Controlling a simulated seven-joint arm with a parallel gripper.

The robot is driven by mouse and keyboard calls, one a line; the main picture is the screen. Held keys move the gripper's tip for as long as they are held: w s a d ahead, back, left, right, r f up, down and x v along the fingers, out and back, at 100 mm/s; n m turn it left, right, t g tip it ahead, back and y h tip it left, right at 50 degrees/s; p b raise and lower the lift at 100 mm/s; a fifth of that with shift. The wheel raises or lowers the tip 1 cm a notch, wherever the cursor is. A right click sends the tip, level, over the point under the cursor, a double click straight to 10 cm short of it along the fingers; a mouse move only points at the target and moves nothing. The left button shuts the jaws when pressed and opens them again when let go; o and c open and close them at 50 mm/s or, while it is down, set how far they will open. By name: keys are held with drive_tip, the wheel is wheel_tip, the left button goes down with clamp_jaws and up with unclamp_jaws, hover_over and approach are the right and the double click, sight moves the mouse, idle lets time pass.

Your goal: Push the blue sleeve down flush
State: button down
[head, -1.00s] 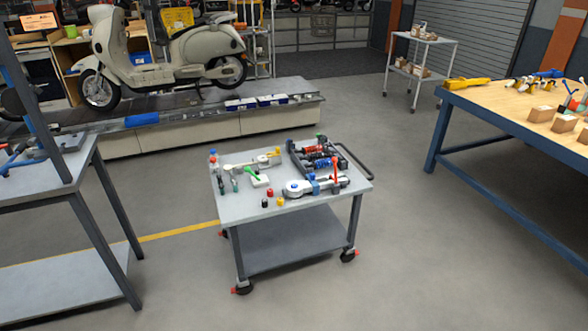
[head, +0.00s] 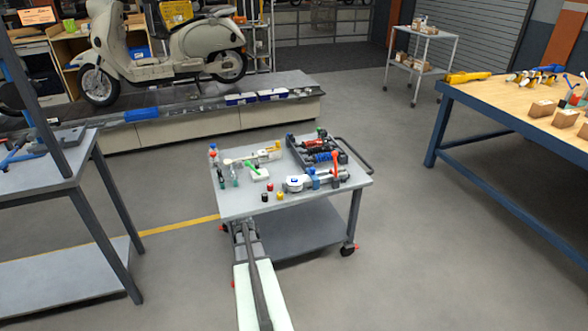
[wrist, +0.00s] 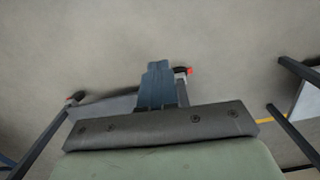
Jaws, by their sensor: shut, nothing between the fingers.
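Small blue parts lie on the grey cart (head: 235,208). One blue piece (head: 313,175) sits around the white and grey tool (head: 296,184) at the cart's front right; it may be the blue sleeve, but it is too small to tell how it is seated. My gripper (head: 243,226) is at the cart's front left edge, left of and nearer than that piece, apart from it. In the wrist view my gripper (wrist: 158,72) has its blue-grey fingers shut and empty, with floor behind. No blue sleeve shows in the wrist view.
A dark tray (head: 295,152) with red and blue shock-like parts stands at the cart's back right. Small red, yellow and black pieces lie near the front edge. A grey bench (head: 40,178) stands left, a wooden-topped bench (head: 500,105) right.

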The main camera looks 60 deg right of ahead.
drive_tip(key=d+r+m+t+h, duration=0.1)
drive_tip(key=d+r, duration=0.2)
drive_tip(key=d, duration=0.5)
drive_tip(key=d+r+m, duration=0.1)
drive_tip(key=d+r, duration=0.3)
drive_tip(key=d, duration=0.4)
wheel_tip(320, 180, up, 15)
drive_tip(key=m, duration=1.2)
hover_over(294, 179)
drive_tip(key=shift+s+a+f, duration=0.1)
drive_tip(key=shift+a+f, duration=0.05)
drive_tip(key=shift+f, duration=2.9)
wheel_tip(294, 179, up, 7)
drive_tip(key=shift+n, duration=0.3)
